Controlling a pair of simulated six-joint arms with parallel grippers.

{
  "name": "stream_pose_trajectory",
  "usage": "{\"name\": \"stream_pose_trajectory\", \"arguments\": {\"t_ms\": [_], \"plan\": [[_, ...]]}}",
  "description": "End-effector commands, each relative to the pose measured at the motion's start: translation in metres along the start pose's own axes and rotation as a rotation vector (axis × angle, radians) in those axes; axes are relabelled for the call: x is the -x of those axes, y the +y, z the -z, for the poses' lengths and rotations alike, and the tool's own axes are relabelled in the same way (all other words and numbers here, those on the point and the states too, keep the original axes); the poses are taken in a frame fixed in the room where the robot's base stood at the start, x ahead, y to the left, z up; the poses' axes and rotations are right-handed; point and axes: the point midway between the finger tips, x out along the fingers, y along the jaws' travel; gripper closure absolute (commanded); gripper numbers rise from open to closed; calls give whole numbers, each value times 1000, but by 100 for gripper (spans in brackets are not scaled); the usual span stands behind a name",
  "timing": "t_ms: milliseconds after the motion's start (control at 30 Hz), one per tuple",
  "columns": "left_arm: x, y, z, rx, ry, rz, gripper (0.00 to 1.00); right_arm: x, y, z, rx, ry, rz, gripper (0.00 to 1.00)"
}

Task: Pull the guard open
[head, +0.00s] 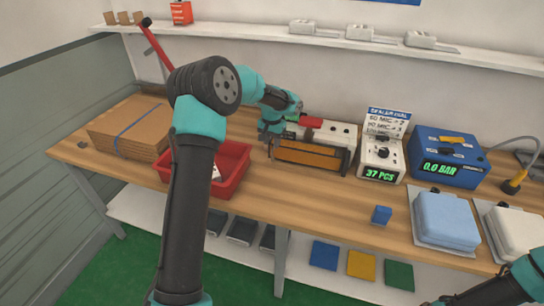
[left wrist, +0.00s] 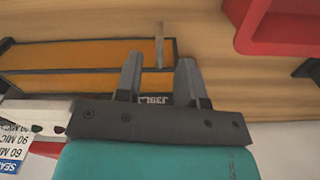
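The guard is an amber panel in a dark frame (head: 308,154) across the front of the sealing machine (head: 335,133), which has a red part on top. In the left wrist view the guard (left wrist: 85,51) shows as two amber bands split by a dark bar. A slim pale post, probably its handle (left wrist: 159,43), stands near its end. My left gripper (left wrist: 159,68) is at the guard's left end in the head view. Its fingers are apart, with the post between their tips; no contact is visible. My right arm shows at the bottom right, but its gripper does not.
A red tray (head: 240,185) lies just left of the machine, close to my left arm. Cardboard sheets (head: 130,125) are farther left. A dial box (head: 383,158) and a blue gauge box (head: 447,160) stand right. Bench in front of the guard is clear.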

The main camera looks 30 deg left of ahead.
Motion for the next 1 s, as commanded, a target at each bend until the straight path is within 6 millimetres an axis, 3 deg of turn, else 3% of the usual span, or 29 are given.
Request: {"name": "stream_pose_trajectory", "arguments": {"t_ms": [200, 433, 833, 1000], "plan": [[-38, 0, 0, -2, -3, 0, 64, 0, 0, 0, 0, 0, 0, 100], [-68, 0, 0, -1, -2, 0, 64, 0, 0, 0, 0, 0, 0, 100], [-75, 0, 0, -1, 0, 0, 64, 0, 0, 0, 0, 0, 0, 100], [-75, 0, 0, -1, 0, 0, 79, 0, 0, 0, 0, 0, 0, 100]]}}
